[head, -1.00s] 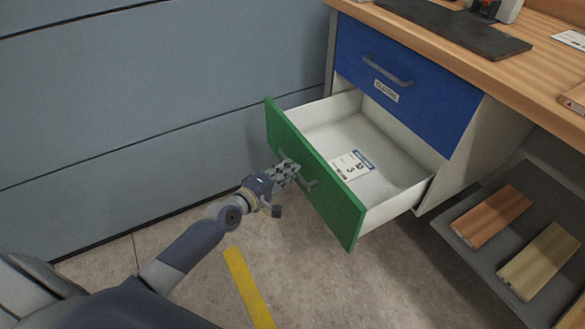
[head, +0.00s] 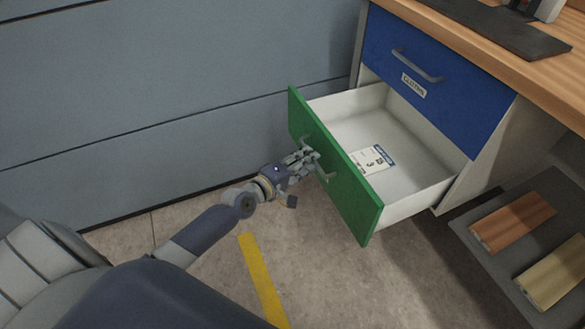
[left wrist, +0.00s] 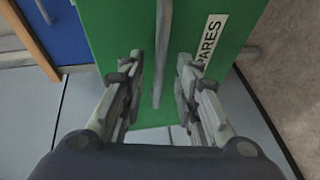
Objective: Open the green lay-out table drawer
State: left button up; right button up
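The green drawer front (head: 340,175) stands pulled well out from the lay-out table, showing its white inside (head: 405,150). A card with print lies on the drawer floor. The drawer's grey bar handle (head: 322,168) is partly hidden by my left gripper (head: 306,160). In the left wrist view the green front (left wrist: 118,25) fills the middle, with the handle (left wrist: 162,45) and a label ending in "ARES". There my left gripper (left wrist: 160,85) has its fingers spread to either side of the handle's line, with gaps on both sides. My right gripper is not in view.
A blue drawer (head: 425,80) above is shut. The wooden worktop (head: 480,35) is over it. A grey lower shelf (head: 470,235) at the right holds two wooden blocks. A grey wall panel (head: 150,90) stands behind. The floor in front, with a yellow stripe (head: 260,275), is clear.

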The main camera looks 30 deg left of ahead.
pick_arm(q)
jog(key=v, duration=1.1)
jog(key=shift+s, duration=0.2)
jog(key=shift+a, duration=0.1)
